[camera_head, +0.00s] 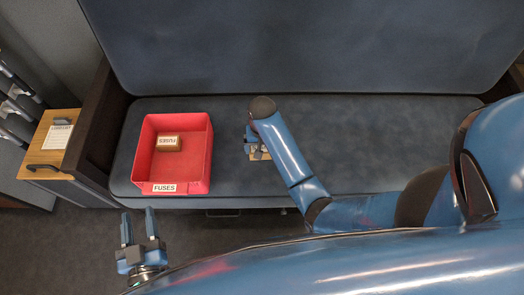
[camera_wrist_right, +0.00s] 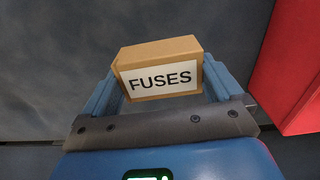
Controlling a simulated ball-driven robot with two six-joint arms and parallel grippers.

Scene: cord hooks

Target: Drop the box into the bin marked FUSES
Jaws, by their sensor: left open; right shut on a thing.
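The red bin (camera_head: 201,165) sits on the dark padded bench, with a white FUSES label (camera_head: 163,188) on its front wall. My right gripper (camera_wrist_right: 160,78) is shut on a tan cardboard box (camera_wrist_right: 155,50) with a white label reading FUSES. In the head view this box (camera_head: 262,156) is mostly hidden under my right arm, over the seat to the right of the bin and apart from it. My left gripper (camera_head: 138,213) is open and empty, in front of the bench, below the bin in the head view.
Another small brown labelled box (camera_head: 168,143) lies inside the bin; the rest of the bin floor is bare. The seat (camera_head: 390,150) right of my arm is clear. The backrest rises behind.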

